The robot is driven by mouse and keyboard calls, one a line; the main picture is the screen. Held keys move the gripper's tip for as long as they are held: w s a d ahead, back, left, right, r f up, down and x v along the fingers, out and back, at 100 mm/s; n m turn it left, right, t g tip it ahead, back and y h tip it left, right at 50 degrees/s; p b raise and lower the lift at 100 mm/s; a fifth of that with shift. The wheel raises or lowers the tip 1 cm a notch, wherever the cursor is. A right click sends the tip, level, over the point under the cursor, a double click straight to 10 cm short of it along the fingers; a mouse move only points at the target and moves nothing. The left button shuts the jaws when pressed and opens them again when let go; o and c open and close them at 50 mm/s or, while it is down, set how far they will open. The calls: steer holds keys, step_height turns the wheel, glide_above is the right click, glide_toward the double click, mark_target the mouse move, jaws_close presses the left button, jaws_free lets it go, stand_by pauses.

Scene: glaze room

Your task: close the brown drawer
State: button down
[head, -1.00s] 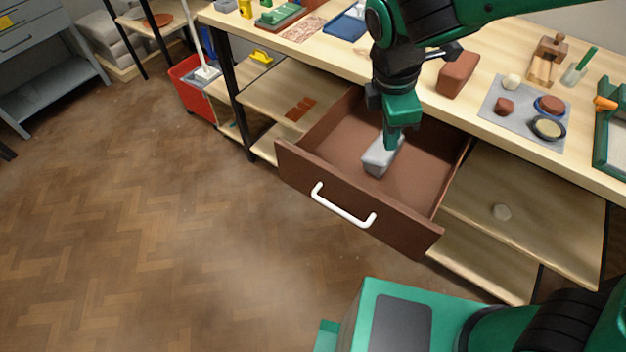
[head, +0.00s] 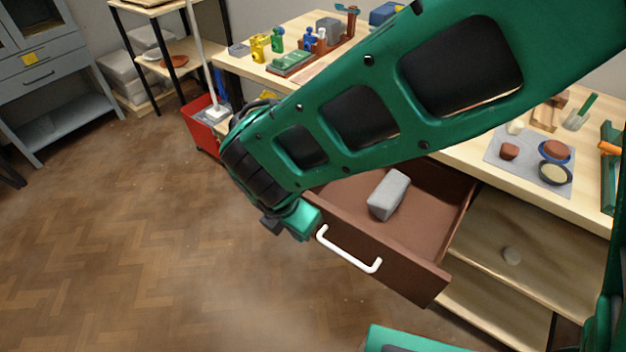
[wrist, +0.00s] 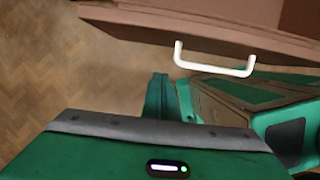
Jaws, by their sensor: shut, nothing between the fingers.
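The brown drawer (head: 408,270) stands open, pulled out from the workbench, and its front panel also shows in the wrist view (wrist: 215,30). Its white bar handle (head: 350,253) sits on the front panel and shows in the wrist view (wrist: 215,69). A grey block (head: 388,195) lies inside the drawer. My gripper (head: 303,220) is outside the drawer, by the left part of its front near the handle's left end. It is shut and empty, and its fingers show in the wrist view (wrist: 160,96). I cannot tell whether it touches the panel. My arm hides the drawer's back left.
The bench top (head: 465,160) holds a grey mat (head: 530,168) with small bowls and lumps. A red mop bucket (head: 203,128) stands behind my gripper on the left. The wooden floor (head: 150,240) in front is clear.

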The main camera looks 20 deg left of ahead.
steer(key=w+d+f, duration=0.1)
steer(key=w+f, duration=0.3)
steer(key=w, duration=0.1)
steer(key=shift+d, duration=0.35)
steer(key=shift+f, duration=0.1)
